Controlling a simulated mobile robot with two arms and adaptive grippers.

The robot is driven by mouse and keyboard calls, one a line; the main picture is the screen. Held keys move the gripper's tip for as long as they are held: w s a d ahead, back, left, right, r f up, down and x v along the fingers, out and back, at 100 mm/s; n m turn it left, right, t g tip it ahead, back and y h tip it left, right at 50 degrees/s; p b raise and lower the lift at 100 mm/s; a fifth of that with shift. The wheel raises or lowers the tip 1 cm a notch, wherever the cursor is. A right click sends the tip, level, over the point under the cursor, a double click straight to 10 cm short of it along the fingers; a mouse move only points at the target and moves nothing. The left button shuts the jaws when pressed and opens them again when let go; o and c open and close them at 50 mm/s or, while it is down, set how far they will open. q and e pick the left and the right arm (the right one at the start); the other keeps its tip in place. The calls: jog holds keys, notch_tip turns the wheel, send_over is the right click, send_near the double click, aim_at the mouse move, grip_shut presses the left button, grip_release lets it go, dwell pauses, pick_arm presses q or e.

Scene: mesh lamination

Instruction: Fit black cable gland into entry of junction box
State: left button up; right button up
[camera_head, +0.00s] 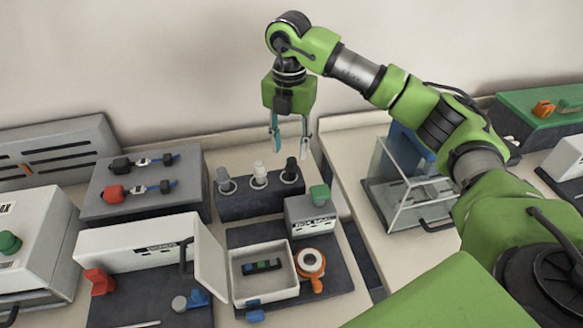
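A black cable gland (291,168) stands upright at the right end of a dark rack (238,205). A white gland (259,170) and a grey gland (223,178) stand in the same rack to its left. An open white box (238,288), which looks like the junction box, sits in front of the rack with a dark terminal strip inside; I cannot make out its entry. My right gripper (291,143) points down above the black gland, its fingers apart with nothing visible between them. My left gripper is out of view.
An orange-and-white round part (311,263) sits right of the open box, and a grey box with a green button (311,218) behind it. A clear case (412,200) stands right. A white lidded unit (135,245) and a grey block with connectors (110,205) stand left.

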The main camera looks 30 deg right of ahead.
aim_at(292, 159)
jog(key=shift+f, duration=0.55)
jog(key=f, duration=0.1)
jog(key=f+p, duration=0.1)
jog(key=f, duration=0.1)
jog(key=f+p, duration=0.1)
jog(key=shift+d+f, duration=0.2)
jog(key=shift+d, duration=0.1)
jog(key=shift+f, duration=0.2)
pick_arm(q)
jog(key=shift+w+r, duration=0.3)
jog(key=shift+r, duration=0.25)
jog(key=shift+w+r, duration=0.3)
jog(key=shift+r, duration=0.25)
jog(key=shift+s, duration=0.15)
pick_arm(e)
grip_shut()
